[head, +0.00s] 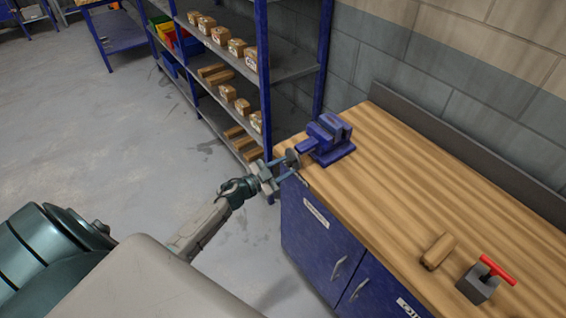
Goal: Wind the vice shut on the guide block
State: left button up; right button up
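The blue vice (328,141) stands at the near left corner of the wooden workbench, with its screw end facing left. A dark round handle part (292,157) shows at that screw end, over the bench's edge. My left gripper (289,165) is right at this handle part, its two fingers spread with a gap between them. I cannot tell whether a finger touches the handle. Whether a guide block sits between the vice jaws is too small to tell. My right gripper is not in view.
On the workbench (430,190) lie a wooden block (438,251) and a grey block with a red T-handle (485,280). The bench between them and the vice is clear. A blue shelf rack (262,75) with boxes stands behind my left gripper. Blue cupboard doors (318,232) are below the bench.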

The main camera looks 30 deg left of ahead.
pick_arm(q)
grip_shut()
jog(key=m+b, duration=0.1)
jog(key=f+m+b, duration=0.1)
jog(key=m, duration=0.1)
jog(key=shift+d, duration=0.15)
jog(key=shift+m, duration=0.3)
